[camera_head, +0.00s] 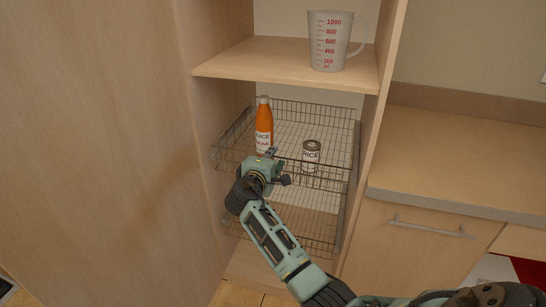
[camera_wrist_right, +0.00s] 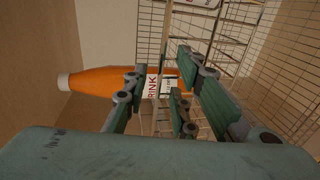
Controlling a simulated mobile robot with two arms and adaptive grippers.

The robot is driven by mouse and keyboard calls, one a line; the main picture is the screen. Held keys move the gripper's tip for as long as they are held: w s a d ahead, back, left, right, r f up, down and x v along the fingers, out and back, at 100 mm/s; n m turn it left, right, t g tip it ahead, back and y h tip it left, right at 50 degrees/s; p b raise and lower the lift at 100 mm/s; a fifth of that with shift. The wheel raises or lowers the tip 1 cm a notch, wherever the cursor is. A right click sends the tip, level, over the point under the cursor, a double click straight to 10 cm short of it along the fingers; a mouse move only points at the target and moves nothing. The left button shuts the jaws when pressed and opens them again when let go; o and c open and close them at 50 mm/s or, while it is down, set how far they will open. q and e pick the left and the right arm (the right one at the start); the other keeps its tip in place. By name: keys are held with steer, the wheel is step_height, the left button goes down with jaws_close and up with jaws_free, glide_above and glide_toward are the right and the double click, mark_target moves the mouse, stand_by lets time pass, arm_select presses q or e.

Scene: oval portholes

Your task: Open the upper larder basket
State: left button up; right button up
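The upper larder basket (camera_head: 338,182) is a wire basket inside the tall wooden cabinet, below a wooden shelf. An orange bottle (camera_head: 263,125) and a small can (camera_head: 311,154) stand in it. My right gripper (camera_head: 272,158) is at the basket's front rim, left of its middle, just in front of the bottle. In the right wrist view, my right gripper (camera_wrist_right: 172,100) has its fingers apart, with the orange bottle (camera_wrist_right: 103,79) and basket wires (camera_wrist_right: 222,45) beyond them. I cannot tell whether the fingers touch the front wire. My left gripper is out of view.
A measuring jug (camera_head: 327,42) stands on the wooden shelf (camera_head: 285,65) above the basket. A lower wire basket (camera_head: 300,228) is underneath. A tall wooden panel (camera_head: 90,130) fills the left, and a counter (camera_head: 460,160) with a handled drawer front (camera_head: 430,228) is at right.

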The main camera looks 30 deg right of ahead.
steer(key=shift+w+d+f, duration=0.1)
steer(key=shift+w+d, duration=0.3)
steer(key=shift+d, duration=0.1)
jaws_close()
stand_by(0.3)
